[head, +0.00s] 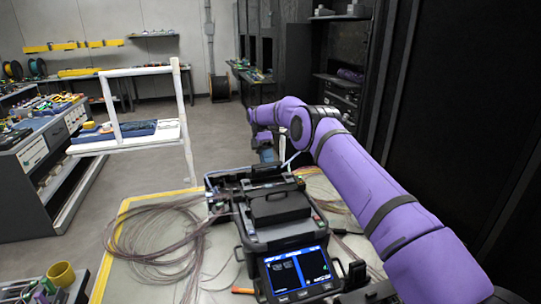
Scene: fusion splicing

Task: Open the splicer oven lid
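The fusion splicer (270,236), a dark box with a lit blue screen (297,270) at its front, stands on the pale work table in the head view. A black lid (279,203) on its top looks shut. I cannot tell which of its covers is the oven lid. My purple arm reaches in from the lower right, past the splicer, and bends down behind it. My gripper (266,154) is just beyond the splicer's back edge in the picture. It is small and partly hidden, so its fingers and any contact are unclear.
Loose fibre coils (160,245) lie on the table left of the splicer, and more cable lies to its right. A white frame stand (125,143) is behind the table. Dark cabinets close off the right side.

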